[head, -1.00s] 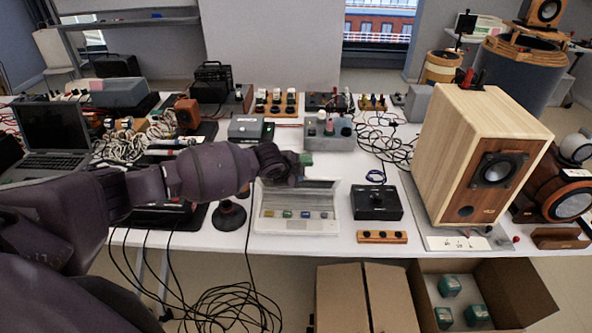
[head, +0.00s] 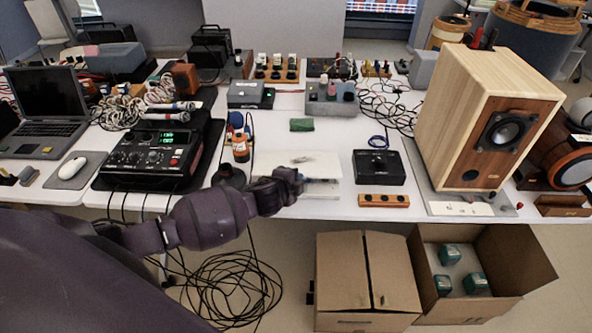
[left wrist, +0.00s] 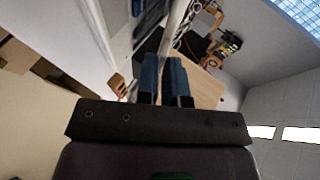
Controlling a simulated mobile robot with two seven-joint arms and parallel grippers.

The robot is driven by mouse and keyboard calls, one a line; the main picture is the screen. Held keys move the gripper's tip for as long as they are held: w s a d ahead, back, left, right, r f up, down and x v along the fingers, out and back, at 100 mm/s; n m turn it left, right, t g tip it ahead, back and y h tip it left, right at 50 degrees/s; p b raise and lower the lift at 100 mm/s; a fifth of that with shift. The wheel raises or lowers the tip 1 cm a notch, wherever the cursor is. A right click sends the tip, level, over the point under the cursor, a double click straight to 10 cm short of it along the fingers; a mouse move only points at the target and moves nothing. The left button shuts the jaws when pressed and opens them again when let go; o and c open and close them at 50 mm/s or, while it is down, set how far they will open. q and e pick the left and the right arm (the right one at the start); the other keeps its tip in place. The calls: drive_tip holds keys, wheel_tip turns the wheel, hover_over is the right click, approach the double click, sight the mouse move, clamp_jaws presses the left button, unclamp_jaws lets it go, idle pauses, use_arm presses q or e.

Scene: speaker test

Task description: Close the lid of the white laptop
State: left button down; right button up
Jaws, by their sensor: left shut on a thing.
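The white laptop (head: 296,160) lies near the front edge of the table. Its lid is down low over the base, with a pale strip of the base showing at the front. I cannot tell whether it is fully flat. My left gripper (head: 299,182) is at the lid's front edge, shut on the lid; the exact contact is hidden. In the left wrist view the blue fingers of the left gripper (left wrist: 165,78) are close together. My right gripper is not in view.
A black box (head: 378,167) and a wooden block with knobs (head: 383,200) are to the right. Cardboard boxes (head: 366,280) stand below the table's front.

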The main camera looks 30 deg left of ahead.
use_arm(q)
drive_tip(key=f, duration=0.1)
drive_tip(key=s+f, duration=0.1)
drive_tip(key=f, duration=0.1)
drive_tip(key=shift+d+b, duration=0.15)
drive_tip(key=shift+b, duration=0.15)
drive_tip(key=shift+d+f, duration=0.1)
drive_tip(key=shift+f, duration=0.65)
drive_tip(key=shift+f+b, duration=0.2)
drive_tip(key=shift+b, duration=0.1)
drive_tip(key=c, duration=1.3)
unclamp_jaws()
drive_tip(key=shift+s+r, duration=0.1)
drive_tip(key=shift+s, duration=0.05)
drive_tip(key=p+v, duration=0.1)
drive_tip(key=v, duration=0.9)
drive_tip(key=shift+s+p, duration=0.25)
drive_tip(key=shift+p, duration=0.15)
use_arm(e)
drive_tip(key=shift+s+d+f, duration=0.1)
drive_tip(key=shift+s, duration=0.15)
use_arm(q)
drive_tip(key=shift+r, duration=0.1)
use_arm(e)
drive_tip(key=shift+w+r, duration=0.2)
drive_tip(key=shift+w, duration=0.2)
